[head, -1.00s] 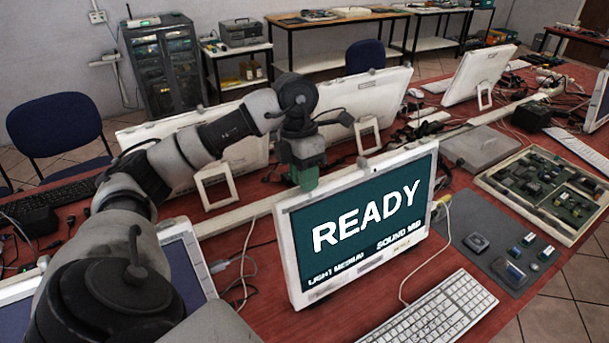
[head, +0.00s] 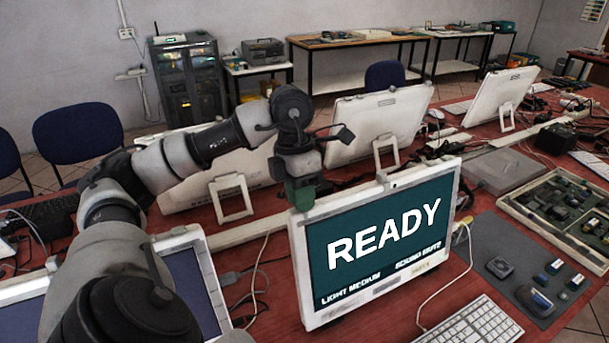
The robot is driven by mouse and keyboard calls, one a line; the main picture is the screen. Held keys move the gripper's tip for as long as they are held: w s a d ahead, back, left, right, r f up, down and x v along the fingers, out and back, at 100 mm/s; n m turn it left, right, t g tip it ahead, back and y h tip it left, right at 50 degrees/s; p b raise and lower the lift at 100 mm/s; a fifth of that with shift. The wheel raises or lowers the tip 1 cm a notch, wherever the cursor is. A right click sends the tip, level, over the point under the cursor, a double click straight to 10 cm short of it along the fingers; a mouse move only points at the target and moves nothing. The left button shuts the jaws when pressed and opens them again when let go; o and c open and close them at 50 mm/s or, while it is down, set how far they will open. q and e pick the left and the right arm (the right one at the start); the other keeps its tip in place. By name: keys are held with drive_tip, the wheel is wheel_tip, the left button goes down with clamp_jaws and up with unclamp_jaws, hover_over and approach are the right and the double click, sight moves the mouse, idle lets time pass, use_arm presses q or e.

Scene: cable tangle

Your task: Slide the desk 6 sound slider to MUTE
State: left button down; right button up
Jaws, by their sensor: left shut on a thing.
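The white monitor (head: 373,247) on the red desk reads READY in large letters. Its lower line reads LIGHT MEDIUM and SOUND MUTE. My left gripper (head: 302,200) points down at the monitor's top left corner, by its upper edge. It is shut on the sound slider, which its fingers and the monitor's edge hide. I cannot read a desk number. My right gripper is not in view.
A white keyboard (head: 470,322) lies in front of the monitor. A grey mat (head: 490,235) with small parts and a parts tray (head: 515,207) lie to the right. Other monitors (head: 378,122) stand behind, with loose cables around. A second screen (head: 185,285) stands left, partly behind my arm.

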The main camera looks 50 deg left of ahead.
use_arm(q)
drive_tip(key=c, duration=1)
unclamp_jaws()
drive_tip(key=shift+s, duration=0.2)
drive_tip(key=shift+o, duration=0.2)
drive_tip(key=shift+w+r, duration=0.1)
drive_tip(key=shift+a+r, duration=0.1)
drive_tip(key=shift+r, duration=0.2)
drive_tip(key=v, duration=0.4)
drive_tip(key=shift+r, duration=0.4)
drive_tip(key=p+v, duration=0.3)
drive_tip(key=v, duration=0.2)
drive_tip(key=shift+r, duration=0.1)
